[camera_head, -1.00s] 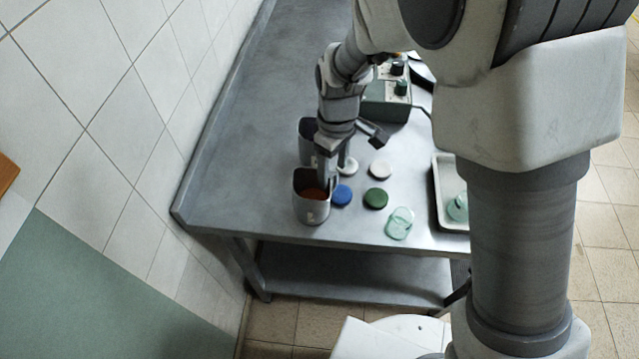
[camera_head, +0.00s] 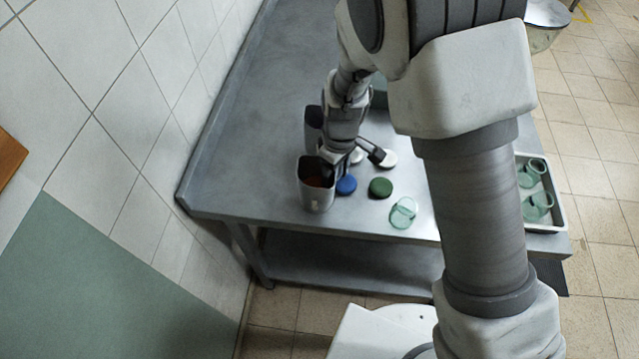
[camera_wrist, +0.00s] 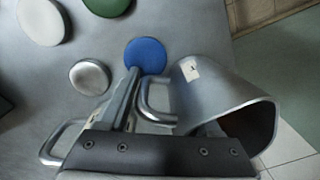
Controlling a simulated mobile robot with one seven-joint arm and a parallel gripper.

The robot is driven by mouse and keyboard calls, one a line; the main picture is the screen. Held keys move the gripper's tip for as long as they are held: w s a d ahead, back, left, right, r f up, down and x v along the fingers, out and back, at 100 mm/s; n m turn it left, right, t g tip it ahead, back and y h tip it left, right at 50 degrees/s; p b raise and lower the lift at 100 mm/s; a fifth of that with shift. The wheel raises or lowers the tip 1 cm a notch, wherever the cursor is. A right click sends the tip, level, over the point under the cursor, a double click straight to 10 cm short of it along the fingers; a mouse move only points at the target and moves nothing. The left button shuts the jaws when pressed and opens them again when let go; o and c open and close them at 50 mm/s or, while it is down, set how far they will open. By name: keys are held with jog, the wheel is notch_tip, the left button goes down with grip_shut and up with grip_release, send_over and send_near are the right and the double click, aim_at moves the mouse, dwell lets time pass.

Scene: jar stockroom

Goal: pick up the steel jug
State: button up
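The steel jug (camera_head: 316,199) stands upright near the table's front left, with brown contents showing inside its mouth. In the wrist view the jug (camera_wrist: 206,92) shows its grey wall, a small pale label, its open mouth and a looped handle (camera_wrist: 152,106). My gripper (camera_head: 333,158) is down at the jug's handle side, by the rim. In the wrist view my gripper (camera_wrist: 168,105) has its fingers apart. One finger is left of the handle; the other is by the jug body, its tip unclear. I cannot tell whether either finger touches the jug.
A second dark-mouthed container (camera_head: 313,122) stands just behind. A blue disc (camera_head: 346,185), a green disc (camera_head: 381,187) and pale discs lie to the right, near clear green glass (camera_head: 403,212). A white tray (camera_head: 562,215) holds more glass. The tiled wall borders the table's left.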

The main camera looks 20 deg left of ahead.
grip_shut()
jog(key=shift+r, duration=0.2)
dwell(0.3)
